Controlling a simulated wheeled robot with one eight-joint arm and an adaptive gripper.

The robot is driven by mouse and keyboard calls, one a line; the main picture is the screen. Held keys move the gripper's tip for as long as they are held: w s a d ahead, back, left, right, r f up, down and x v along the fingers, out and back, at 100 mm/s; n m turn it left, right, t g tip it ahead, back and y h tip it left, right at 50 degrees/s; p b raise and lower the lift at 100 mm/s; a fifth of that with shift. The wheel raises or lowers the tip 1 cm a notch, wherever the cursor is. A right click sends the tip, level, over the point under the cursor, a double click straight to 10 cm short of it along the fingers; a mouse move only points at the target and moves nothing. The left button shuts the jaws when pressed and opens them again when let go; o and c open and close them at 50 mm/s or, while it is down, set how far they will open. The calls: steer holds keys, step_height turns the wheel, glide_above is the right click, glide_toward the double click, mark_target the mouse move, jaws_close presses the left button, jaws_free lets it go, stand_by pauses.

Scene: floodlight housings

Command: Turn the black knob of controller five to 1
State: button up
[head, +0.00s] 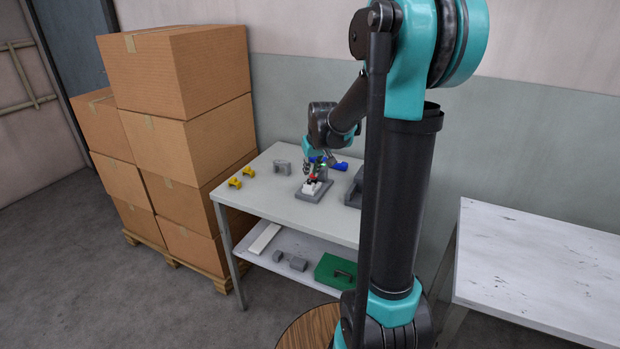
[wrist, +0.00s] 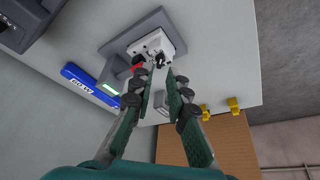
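A white controller (wrist: 151,43) sits on a grey base plate (wrist: 122,43) in the wrist view. It also shows small on the table in the head view (head: 311,188). Small dark parts (wrist: 160,60) show on the controller at my fingertips; one may be the black knob, partly hidden. A red part (wrist: 137,60) shows beside the left finger. My gripper (wrist: 161,68) is at the controller, its two fingers apart with a gap between the tips. I cannot tell whether they touch the knob. No number or dial mark is readable.
A grey device with a lit green display (wrist: 112,87) and a blue piece marked 60 W (wrist: 88,85) lie beside the controller. Yellow parts (head: 235,183) and a grey block (head: 282,167) are on the table (head: 265,205). Cardboard boxes (head: 185,130) stand at left.

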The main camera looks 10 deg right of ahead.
mark_target(309, 180)
steer(key=shift+x, duration=2.05)
jaws_close()
